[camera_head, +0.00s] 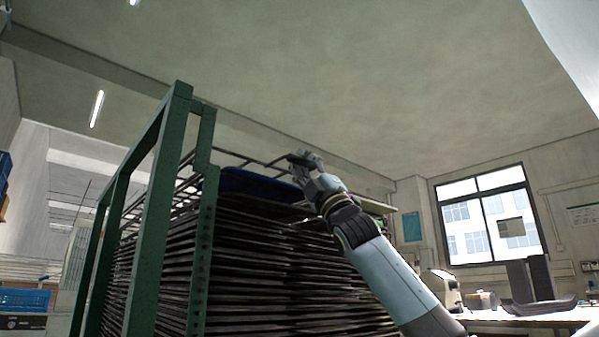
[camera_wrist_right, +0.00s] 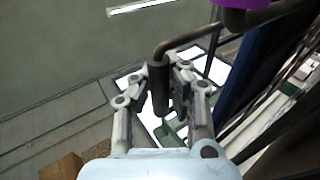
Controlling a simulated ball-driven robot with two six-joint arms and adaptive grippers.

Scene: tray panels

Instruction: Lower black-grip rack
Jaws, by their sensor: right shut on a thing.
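A raised rack of dark metal rods (camera_head: 240,157) slopes across the top of a tall stack of black trays. My right gripper (camera_head: 303,160) is at the rack's right end, above the stack. In the right wrist view, the black grip (camera_wrist_right: 158,92) on a bent rod stands between the fingers of my right gripper (camera_wrist_right: 160,85), which is shut on it. In the head view the fingers hide most of the grip. My left gripper is in neither view.
A green metal frame (camera_head: 150,225) stands at the left of the black trays (camera_head: 270,275). A dark blue item (camera_head: 255,185) lies on top of the stack, just below the rods. A bench (camera_head: 535,315) stands at the lower right. Open air lies above the rack.

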